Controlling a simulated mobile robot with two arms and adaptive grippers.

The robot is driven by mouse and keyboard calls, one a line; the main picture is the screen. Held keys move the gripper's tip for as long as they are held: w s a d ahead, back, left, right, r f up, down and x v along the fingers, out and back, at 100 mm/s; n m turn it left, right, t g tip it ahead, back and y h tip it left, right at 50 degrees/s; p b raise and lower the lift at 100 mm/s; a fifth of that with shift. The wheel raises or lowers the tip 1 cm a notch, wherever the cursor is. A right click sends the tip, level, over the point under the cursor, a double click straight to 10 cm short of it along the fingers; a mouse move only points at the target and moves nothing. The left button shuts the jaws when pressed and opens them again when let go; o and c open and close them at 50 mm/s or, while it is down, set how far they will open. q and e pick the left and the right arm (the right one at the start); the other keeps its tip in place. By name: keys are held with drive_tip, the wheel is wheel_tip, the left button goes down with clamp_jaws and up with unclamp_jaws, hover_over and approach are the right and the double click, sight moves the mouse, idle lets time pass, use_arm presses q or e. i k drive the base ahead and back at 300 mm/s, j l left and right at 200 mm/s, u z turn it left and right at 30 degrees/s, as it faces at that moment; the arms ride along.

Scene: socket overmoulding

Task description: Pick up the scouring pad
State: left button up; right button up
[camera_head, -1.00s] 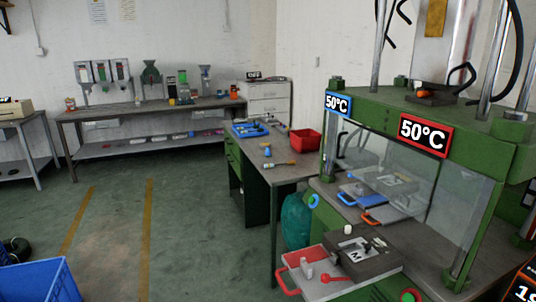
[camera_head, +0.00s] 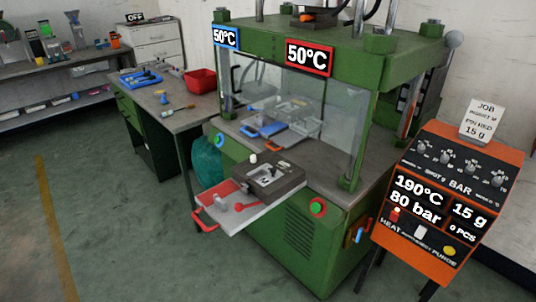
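I cannot make out a scouring pad for certain in this view. The green press (camera_head: 290,230) stands in the middle, with a grey mould block (camera_head: 268,175) on its front ledge. A red-handled tray (camera_head: 222,196) sticks out at the front left of the block, with a small light piece and a red tool on it. A small whitish cylinder (camera_head: 253,158) stands at the block's back edge. Neither of my grippers is in view.
A side table (camera_head: 186,120) holds a red bin (camera_head: 201,80), a blue tray (camera_head: 140,80) and small tools. An orange control panel (camera_head: 435,205) stands at the right. A teal bag (camera_head: 207,165) sits beside the press. The green floor (camera_head: 110,215) at the left is clear.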

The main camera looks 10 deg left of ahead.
sight(163, 102)
drive_tip(key=i+j, duration=0.1)
drive_tip(key=j, duration=0.4)
drive_tip(key=i+j+z, duration=0.1)
drive_tip(key=j, duration=0.35)
drive_tip(key=i+j, duration=0.1)
drive_tip(key=j, duration=0.4)
drive_tip(key=i+j+z, duration=0.15)
drive_tip(key=j, duration=0.55)
drive_tip(key=i+j+z, duration=0.15)
drive_tip(key=j, duration=0.6)
drive_tip(key=i+j+z, duration=0.1)
drive_tip(key=j, duration=0.65)
drive_tip(key=i+j+z, duration=0.15)
drive_tip(key=j, duration=0.6)
